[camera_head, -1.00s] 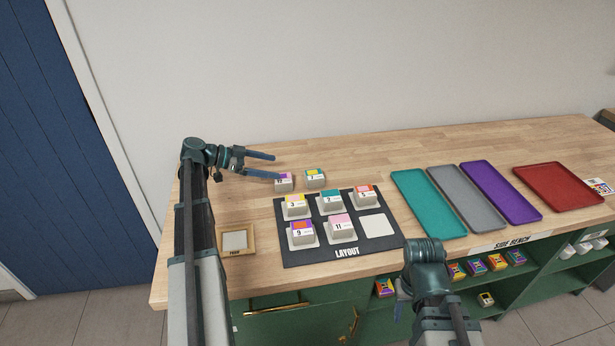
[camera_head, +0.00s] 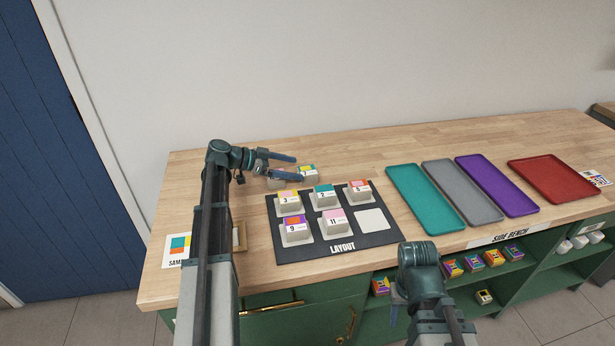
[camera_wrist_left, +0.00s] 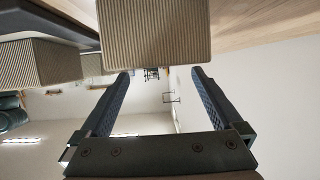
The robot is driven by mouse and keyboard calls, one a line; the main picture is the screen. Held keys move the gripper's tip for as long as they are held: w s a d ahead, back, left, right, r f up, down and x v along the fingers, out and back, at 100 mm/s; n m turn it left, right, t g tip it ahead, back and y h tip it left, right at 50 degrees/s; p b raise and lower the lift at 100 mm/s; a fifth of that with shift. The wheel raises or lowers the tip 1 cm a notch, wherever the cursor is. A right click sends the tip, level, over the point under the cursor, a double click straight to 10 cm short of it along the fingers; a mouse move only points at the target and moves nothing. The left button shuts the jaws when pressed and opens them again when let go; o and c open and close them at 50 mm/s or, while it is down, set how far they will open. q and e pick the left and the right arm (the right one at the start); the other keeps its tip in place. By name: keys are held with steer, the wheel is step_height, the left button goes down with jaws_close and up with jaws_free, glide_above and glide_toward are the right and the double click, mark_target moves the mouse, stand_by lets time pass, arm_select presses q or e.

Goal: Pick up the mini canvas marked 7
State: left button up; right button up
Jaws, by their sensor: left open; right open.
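A small block with a teal and yellow top, seemingly the mini canvas marked 7 (camera_head: 307,171), stands on the bench behind the layout board. My left gripper (camera_head: 299,168) is open, its fingertips close to this block; the head view does not show clearly whether they touch it. A second block (camera_head: 279,184) beside it is largely hidden by the lower finger. In the left wrist view, a ribbed grey block (camera_wrist_left: 155,38) lies ahead of the open, empty fingers (camera_wrist_left: 158,80); its number is hidden. My right gripper is not clearly visible below its arm.
The dark layout board (camera_head: 356,241) holds several numbered canvases; its front right pad (camera_head: 370,219) is empty. Teal (camera_head: 425,200), grey (camera_head: 461,190), purple (camera_head: 497,185) and red (camera_head: 554,177) trays lie to the right. A sample card (camera_head: 178,246) is at the left. The wall stands behind.

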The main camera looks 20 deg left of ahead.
mark_target(305, 170)
arm_select(q)
steer(key=b+x, duration=0.1)
steer(key=x, duration=0.3)
steer(key=shift+d+f, duration=0.15)
steer(key=shift+s, duration=0.1)
steer(key=c, duration=1.4)
steer(key=shift+o, duration=0.2)
